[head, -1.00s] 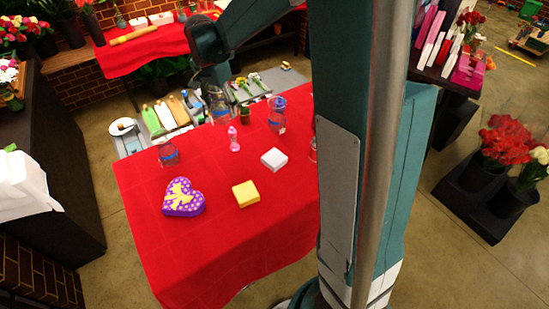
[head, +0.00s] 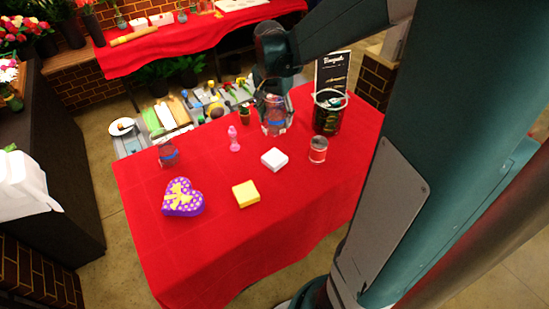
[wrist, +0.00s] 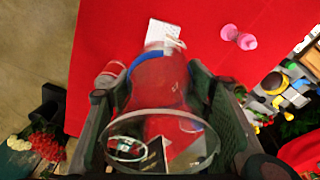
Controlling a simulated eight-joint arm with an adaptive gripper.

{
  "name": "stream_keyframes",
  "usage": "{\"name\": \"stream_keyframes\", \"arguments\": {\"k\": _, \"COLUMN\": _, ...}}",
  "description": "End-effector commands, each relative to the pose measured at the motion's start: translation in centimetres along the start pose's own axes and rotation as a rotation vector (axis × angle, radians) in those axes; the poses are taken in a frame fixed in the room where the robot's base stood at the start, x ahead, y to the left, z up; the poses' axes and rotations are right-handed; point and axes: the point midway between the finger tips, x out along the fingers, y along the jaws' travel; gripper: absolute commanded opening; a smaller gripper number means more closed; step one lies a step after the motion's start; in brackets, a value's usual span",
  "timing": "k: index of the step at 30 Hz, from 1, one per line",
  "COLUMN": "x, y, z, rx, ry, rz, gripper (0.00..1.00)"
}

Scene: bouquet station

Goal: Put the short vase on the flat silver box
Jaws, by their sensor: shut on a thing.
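The flat silver box (head: 274,159), pale and nearly white, lies on the red table; it also shows in the wrist view (wrist: 161,29). My gripper (head: 274,127) is behind it, shut around a clear glass vase with a blue band (head: 274,113). That vase fills the middle of the wrist view (wrist: 158,82), between both fingers. I cannot tell whether it touches the table. A second clear vase with a blue band (head: 168,153) stands at the table's left and looks shorter than the held one.
A red-and-silver can (head: 318,150) and dark bucket (head: 328,115) are to the right. A yellow box (head: 245,194) and purple heart box (head: 183,197) lie in front.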

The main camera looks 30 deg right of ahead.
Motion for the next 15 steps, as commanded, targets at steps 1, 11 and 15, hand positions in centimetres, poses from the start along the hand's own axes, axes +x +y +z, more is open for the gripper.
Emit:
{"name": "stream_keyframes", "arguments": {"k": 1, "x": 0.7, "y": -0.2, "z": 0.1, "rx": -0.001, "ry": 0.0, "rz": -0.001, "gripper": 0.27}}
{"name": "stream_keyframes", "arguments": {"k": 11, "x": 3.7, "y": -0.3, "z": 0.4, "rx": 0.0, "ry": 0.0, "rz": -0.001, "gripper": 0.27}}
{"name": "stream_keyframes", "arguments": {"k": 15, "x": 4.6, "y": -0.2, "z": 0.6, "rx": 0.0, "ry": 0.0, "rz": -0.001, "gripper": 0.27}}
